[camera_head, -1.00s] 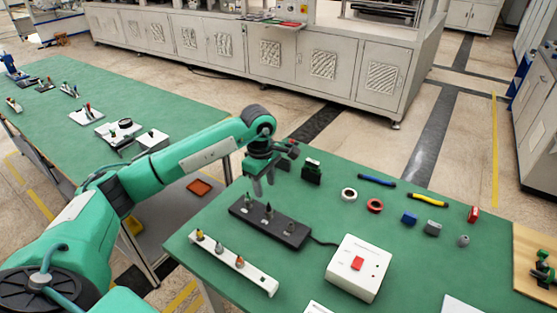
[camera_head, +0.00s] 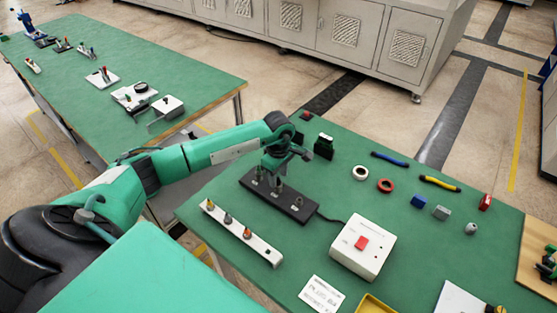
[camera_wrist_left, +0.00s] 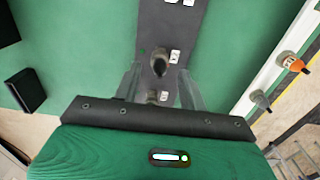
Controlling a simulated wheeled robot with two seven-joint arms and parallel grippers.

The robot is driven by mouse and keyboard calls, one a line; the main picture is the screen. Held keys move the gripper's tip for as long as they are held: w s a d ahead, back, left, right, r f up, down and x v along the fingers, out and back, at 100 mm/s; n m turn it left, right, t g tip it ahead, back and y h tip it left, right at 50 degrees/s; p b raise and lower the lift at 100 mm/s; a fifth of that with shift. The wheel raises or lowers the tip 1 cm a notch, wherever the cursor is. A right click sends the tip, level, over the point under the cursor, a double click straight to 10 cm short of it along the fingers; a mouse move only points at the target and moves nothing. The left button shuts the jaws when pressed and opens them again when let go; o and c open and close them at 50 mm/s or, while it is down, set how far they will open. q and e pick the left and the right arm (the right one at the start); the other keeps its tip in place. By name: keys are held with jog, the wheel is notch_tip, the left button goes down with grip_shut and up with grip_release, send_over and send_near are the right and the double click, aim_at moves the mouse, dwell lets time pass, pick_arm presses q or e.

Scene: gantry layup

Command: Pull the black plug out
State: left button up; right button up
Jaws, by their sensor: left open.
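The black socket strip (camera_head: 297,212) lies on the green bench with a cable at its right end. It also shows in the left wrist view (camera_wrist_left: 168,22). A dark plug (camera_wrist_left: 160,58) stands upright on it, just ahead of the space between my fingers. My left gripper (camera_head: 272,183) points down over the strip, open; its two fingers also show in the left wrist view (camera_wrist_left: 161,82), on either side of the strip. A smaller grey fitting (camera_wrist_left: 163,97) shows between them. I cannot tell whether a finger touches the plug. My right gripper is not in view.
A white rail (camera_head: 240,236) with several coloured-tip pieces lies in front of the strip. A white box (camera_head: 361,249) with a red switch stands to the right. A blue tool (camera_head: 389,158) and rings lie farther right.

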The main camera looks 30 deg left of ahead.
pick_arm(q)
jog(key=shift+f, duration=1)
jog(key=shift+r, duration=0.1)
grip_shut()
